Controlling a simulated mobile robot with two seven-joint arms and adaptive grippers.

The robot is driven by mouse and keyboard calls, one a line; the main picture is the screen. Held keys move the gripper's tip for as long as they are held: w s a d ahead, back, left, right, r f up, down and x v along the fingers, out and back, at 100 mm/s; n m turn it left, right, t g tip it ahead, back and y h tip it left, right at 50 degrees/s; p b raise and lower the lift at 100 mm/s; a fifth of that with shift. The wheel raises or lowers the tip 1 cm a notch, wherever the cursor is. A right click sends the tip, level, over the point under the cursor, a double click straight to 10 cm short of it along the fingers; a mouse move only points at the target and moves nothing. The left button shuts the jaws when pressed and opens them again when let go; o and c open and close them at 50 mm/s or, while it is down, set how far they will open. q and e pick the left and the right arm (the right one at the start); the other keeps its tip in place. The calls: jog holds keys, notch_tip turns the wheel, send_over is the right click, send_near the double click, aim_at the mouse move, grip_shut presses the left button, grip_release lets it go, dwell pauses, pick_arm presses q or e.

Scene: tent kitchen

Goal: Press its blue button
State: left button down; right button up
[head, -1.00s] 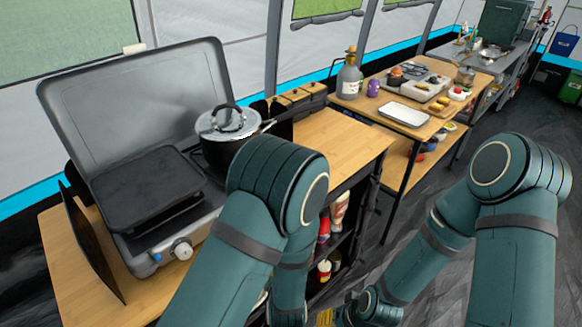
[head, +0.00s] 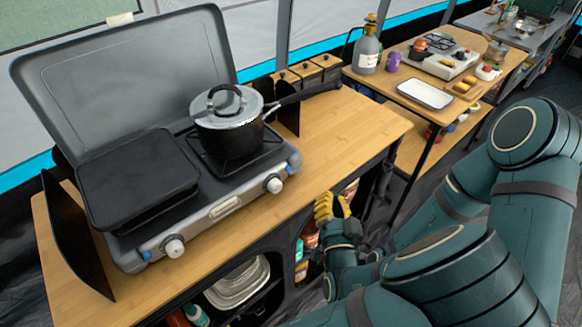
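A grey two-burner camp stove (head: 215,208) with its lid raised stands on the wooden counter in the head view. A small blue button (head: 146,256) sits on its front panel beside the left knob (head: 173,246). Another small blue button (head: 291,168) sits beside the right knob (head: 273,184).
A lidded pot (head: 229,122) stands on the right burner, its handle pointing right. A black griddle (head: 137,175) covers the left burner. The wooden counter (head: 345,128) is clear right of the stove. A side table behind holds a white tray (head: 425,94) and a bottle (head: 367,50).

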aim_at(298, 161)
pick_arm(q)
jog(key=shift+w+a+f, duration=0.1)
jog(key=shift+w+a, duration=3)
jog(key=shift+w+a, duration=0.15)
jog(key=shift+w+a, duration=0.2)
jog(key=shift+w+a, duration=0.25)
jog(key=shift+w+a+r, duration=0.2)
jog(key=shift+a+r, duration=0.05)
dwell(1.0)
jog(key=shift+s+d, duration=0.15)
jog(key=shift+s+d+f, duration=0.1)
jog(key=shift+s+d, duration=0.25)
jog(key=shift+s, duration=0.05)
